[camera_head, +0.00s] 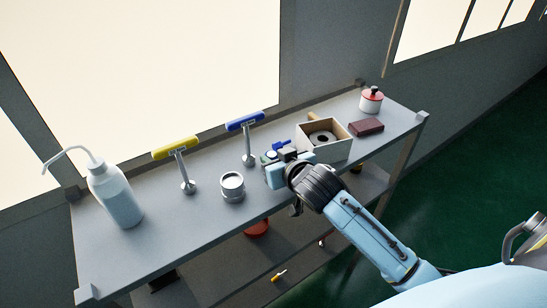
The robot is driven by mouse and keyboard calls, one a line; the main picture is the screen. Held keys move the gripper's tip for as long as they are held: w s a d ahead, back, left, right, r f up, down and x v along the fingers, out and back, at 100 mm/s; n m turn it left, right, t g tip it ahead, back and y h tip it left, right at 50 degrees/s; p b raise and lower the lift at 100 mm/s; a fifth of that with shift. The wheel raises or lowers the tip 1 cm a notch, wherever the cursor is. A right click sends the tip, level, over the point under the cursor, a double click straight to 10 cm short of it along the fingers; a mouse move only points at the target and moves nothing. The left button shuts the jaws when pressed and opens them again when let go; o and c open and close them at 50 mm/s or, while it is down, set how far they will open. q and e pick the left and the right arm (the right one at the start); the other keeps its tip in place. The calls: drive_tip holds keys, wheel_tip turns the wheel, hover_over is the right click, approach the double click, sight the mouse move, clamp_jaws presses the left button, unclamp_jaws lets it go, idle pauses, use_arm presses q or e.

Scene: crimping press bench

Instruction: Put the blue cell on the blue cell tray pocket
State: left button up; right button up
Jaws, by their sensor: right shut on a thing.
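My right gripper (284,163) is over the bench, just left of the open box. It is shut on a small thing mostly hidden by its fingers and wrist. Small blue parts (280,145) show just behind the fingers, with a greenish piece beside them. I cannot tell whether these are the blue cell, its tray pocket or something else. My left gripper is not in view.
A grey bench (165,238) carries a white wash bottle (117,196), a metal can (232,186), an open box (325,150) with a dark roll, a dark red block (366,128) and a red-lidded jar (371,100). The bench's front left is clear.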

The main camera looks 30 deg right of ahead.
drive_tip(key=shift+f, duration=0.1)
drive_tip(key=o, duration=0.6)
drive_tip(key=shift+o, duration=0.7)
